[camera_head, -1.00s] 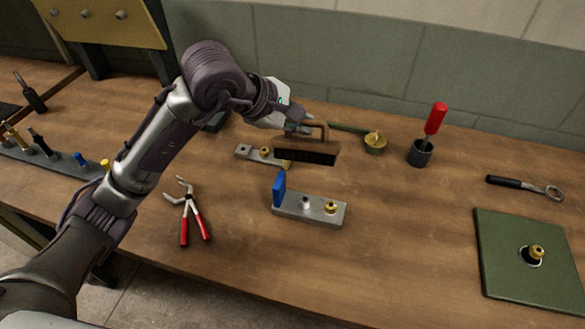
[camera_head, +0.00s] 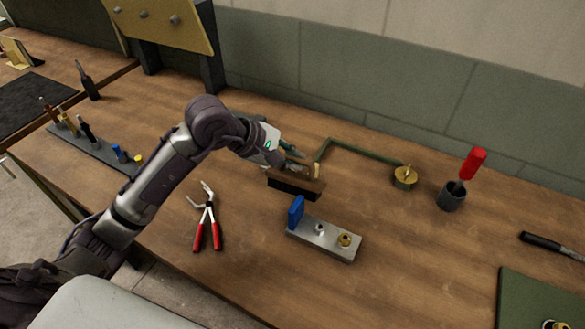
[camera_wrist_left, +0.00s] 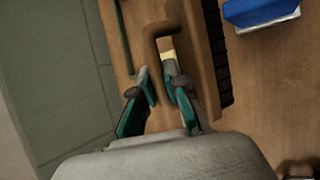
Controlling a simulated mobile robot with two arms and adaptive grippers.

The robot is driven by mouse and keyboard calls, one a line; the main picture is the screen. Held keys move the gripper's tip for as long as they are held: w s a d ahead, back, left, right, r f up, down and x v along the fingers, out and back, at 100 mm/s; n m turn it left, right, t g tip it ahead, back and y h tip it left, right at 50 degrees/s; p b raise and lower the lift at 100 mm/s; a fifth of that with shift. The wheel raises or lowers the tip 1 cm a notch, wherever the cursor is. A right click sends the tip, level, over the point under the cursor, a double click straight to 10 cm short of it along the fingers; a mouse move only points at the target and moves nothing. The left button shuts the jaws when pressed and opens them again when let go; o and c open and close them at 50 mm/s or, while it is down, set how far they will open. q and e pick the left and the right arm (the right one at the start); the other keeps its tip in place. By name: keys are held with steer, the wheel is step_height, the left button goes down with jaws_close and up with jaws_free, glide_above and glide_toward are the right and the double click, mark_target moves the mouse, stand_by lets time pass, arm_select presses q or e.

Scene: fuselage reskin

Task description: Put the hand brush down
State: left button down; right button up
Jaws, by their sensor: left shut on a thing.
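The hand brush (camera_head: 295,187) has a brown wooden back, dark bristles and a bent handle. In the head view it is behind the metal block with the blue piece, bristles facing down. In the left wrist view the brush (camera_wrist_left: 205,50) lies lengthwise, with its bristles to the right. My left gripper (camera_head: 300,167) is shut on the brush handle, and its teal fingers (camera_wrist_left: 157,82) are on either side of the handle in the wrist view. I cannot tell whether the bristles touch the table. My right gripper is not in view.
The metal block (camera_head: 325,240) carries a blue piece (camera_head: 296,211). Red-handled pliers (camera_head: 207,220) lie front left. A green rod (camera_head: 360,150), brass disc (camera_head: 405,178) and cup with a red-handled tool (camera_head: 450,197) are behind right. Bare wood (camera_head: 420,260) lies to the right.

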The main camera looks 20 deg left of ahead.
mark_target(290, 171)
arm_select(q)
steer(key=shift+s+a+f, duration=0.1)
steer(key=shift+f, duration=0.3)
step_height(290, 171, down, 2)
steer(key=shift+f+p, duration=0.25)
steer(key=shift+p, duration=0.15)
steer(key=shift+f, duration=0.35)
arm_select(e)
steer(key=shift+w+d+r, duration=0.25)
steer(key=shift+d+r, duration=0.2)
arm_select(q)
steer(key=shift+f, duration=0.1)
steer(key=c, duration=1.2)
jaws_free()
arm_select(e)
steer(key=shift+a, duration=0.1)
